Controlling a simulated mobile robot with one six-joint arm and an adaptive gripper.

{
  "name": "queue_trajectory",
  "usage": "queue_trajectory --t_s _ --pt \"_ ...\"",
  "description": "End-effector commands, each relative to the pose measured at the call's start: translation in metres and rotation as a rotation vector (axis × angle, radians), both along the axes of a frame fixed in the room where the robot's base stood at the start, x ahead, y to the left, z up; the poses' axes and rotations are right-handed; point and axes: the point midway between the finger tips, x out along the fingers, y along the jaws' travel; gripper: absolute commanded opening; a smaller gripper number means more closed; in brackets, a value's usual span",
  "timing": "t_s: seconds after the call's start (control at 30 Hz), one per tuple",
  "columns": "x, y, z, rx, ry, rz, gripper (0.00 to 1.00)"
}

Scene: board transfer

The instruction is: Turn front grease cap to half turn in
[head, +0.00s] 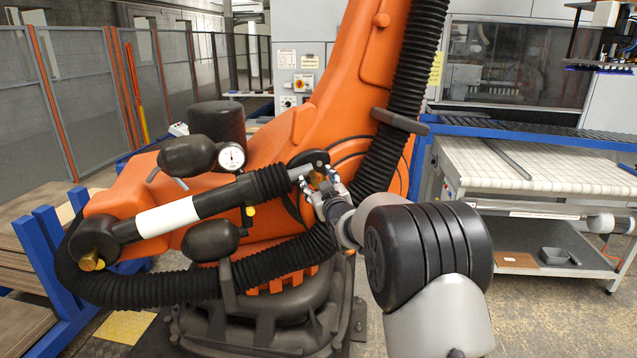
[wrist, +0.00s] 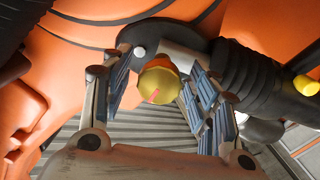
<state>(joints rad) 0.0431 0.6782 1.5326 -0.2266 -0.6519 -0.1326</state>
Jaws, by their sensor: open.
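My gripper (wrist: 157,98) is open, with one ribbed finger on each side of the cap. A gap shows to the left finger; the right finger is close, and I cannot tell whether it touches. In the head view my gripper (head: 321,182) reaches the cylinder's right end, and its fingers largely hide the cap.
The big orange robot arm (head: 345,75) stands around the work spot. A gauge (head: 231,157), dark canisters (head: 217,121) and a black corrugated hose (head: 150,288) are close by. A brass fitting (head: 92,263) is at the cylinder's left end. A white-topped table (head: 530,165) stands right.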

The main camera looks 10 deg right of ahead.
Motion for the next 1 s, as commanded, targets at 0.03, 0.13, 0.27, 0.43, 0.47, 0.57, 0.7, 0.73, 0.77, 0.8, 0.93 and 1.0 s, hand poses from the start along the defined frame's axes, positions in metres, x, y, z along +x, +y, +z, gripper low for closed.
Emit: queue_trajectory --t_s 0.03,0.13,0.27,0.43,0.47,0.57,0.7,0.73,0.77,0.8,0.93,1.0 --pt "0.0000 0.0001 0.0001 0.000 0.000 0.000 0.54" --pt "-0.0001 0.0001 0.0001 0.000 0.000 0.000 0.54" --pt "-0.0002 0.0000 0.0002 0.000 0.000 0.000 0.47" --pt "-0.0003 0.0000 0.0002 0.000 -0.001 0.000 0.36" --pt "-0.0003 0.0000 0.0002 0.000 -0.001 0.000 0.34" --pt "-0.0003 0.0000 0.0002 0.000 -0.001 0.000 0.27" --pt "-0.0003 0.0000 0.0002 0.000 -0.001 0.000 0.18" --pt "-0.0003 0.0001 0.0003 0.000 -0.001 0.000 0.16" --pt "-0.0003 0.0000 0.0003 0.000 -0.001 0.000 0.14" --pt "-0.0003 0.0000 0.0003 0.000 -0.001 0.000 0.11" --pt "-0.0003 -0.0001 0.0002 0.002 -0.001 0.000 0.09" --pt "-0.0003 -0.0001 0.0002 0.009 0.001 0.000 0.09"
